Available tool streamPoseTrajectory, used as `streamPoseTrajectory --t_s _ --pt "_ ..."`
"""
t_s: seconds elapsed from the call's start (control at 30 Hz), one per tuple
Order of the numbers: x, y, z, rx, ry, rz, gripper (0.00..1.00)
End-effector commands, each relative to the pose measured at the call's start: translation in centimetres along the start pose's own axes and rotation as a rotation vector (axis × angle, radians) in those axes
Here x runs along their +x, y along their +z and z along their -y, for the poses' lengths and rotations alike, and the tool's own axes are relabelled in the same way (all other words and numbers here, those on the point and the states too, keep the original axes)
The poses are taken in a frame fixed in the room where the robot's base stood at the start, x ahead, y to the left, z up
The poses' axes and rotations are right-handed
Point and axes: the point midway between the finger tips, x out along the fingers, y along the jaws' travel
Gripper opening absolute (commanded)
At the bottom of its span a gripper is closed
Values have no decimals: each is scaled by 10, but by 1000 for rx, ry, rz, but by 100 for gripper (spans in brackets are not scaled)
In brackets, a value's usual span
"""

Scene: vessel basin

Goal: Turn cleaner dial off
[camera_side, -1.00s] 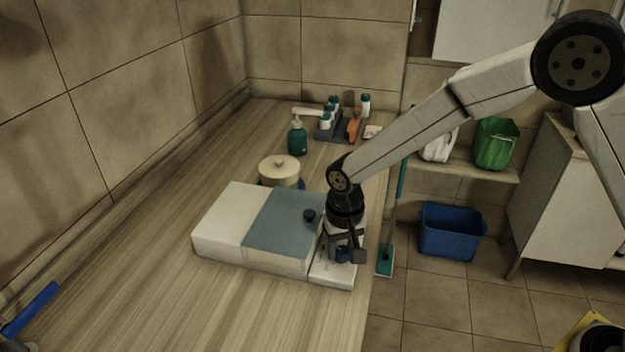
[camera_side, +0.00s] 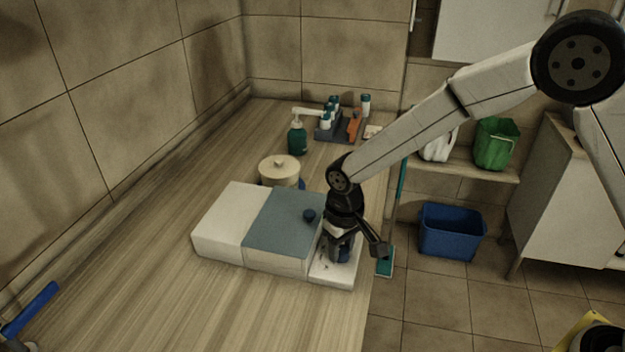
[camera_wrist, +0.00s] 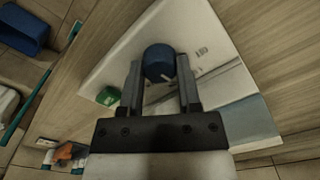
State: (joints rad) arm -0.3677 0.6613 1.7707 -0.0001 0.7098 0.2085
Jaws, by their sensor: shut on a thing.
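In the side view the gripper mostly hides the dial. A green button or light (camera_wrist: 108,96) sits on the panel near the left finger.
A cream lidded pot (camera_side: 279,171) and a green soap bottle (camera_side: 297,138) stand behind the cleaner. A grey caddy (camera_side: 330,131) with bottles is farther back. The counter's right edge is close to the panel; a blue bin (camera_side: 452,231) is on the floor.

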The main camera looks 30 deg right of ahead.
Motion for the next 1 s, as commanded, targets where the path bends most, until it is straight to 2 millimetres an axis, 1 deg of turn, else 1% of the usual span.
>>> streamPoseTrajectory --t_s 0.7,1.0 --pt "-1 0 0 -679 0 -1 0" --pt "-1 0 1 -905 1 -2 0"
